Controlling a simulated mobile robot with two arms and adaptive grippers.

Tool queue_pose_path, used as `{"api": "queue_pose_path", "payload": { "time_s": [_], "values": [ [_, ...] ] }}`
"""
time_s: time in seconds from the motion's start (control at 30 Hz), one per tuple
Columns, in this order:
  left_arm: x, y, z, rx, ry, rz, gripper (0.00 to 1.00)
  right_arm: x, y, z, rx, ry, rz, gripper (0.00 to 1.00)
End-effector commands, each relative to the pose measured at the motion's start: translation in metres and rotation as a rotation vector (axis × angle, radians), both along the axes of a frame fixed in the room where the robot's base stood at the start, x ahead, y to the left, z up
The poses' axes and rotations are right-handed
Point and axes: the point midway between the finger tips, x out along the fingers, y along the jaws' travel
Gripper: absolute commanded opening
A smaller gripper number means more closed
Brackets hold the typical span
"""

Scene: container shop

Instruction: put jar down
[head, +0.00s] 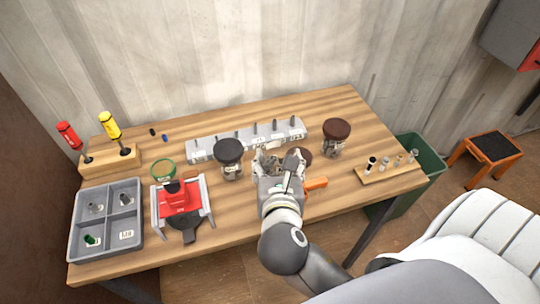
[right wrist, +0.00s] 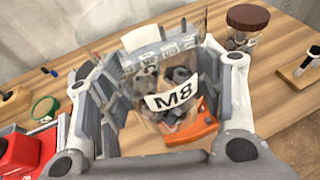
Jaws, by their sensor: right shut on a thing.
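My right gripper (head: 280,160) is over the middle of the workbench (head: 345,110). In the right wrist view the gripper (right wrist: 165,95) has its fingers on both sides of a clear jar (right wrist: 172,100) with a white "M8" label and dark grey parts inside. It is shut on this jar. In the head view the gripper hides most of the jar, and I cannot tell whether its base touches the wood. A dark brown round lid (head: 305,155) shows just right of the gripper. My left gripper is not in view.
A black-lidded jar (head: 231,160) stands left of the gripper, a brown-lidded jar (head: 335,138) right. A grey pin rack (head: 247,137) lies behind. An orange item (head: 316,184) lies near the gripper. A red fixture (head: 180,200) and grey tray (head: 105,250) are left; a wooden peg holder (head: 388,171) is right.

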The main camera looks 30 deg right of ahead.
Motion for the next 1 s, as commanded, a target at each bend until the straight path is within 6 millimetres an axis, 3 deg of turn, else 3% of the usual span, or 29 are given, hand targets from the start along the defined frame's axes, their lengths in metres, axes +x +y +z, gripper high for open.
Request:
{"api": "queue_pose_path", "payload": {
  "time_s": [0.27, 0.47, 1.0],
  "values": [
    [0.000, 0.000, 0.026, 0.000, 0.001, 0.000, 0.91, -0.014, -0.037, 0.017, -0.004, -0.005, -0.016, 0.00],
    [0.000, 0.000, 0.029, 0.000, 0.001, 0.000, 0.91, -0.017, -0.051, 0.019, -0.004, -0.011, -0.016, 0.00],
    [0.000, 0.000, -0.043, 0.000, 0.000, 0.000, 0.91, 0.030, -0.063, -0.008, -0.002, -0.017, -0.018, 0.00]
  ]
}}
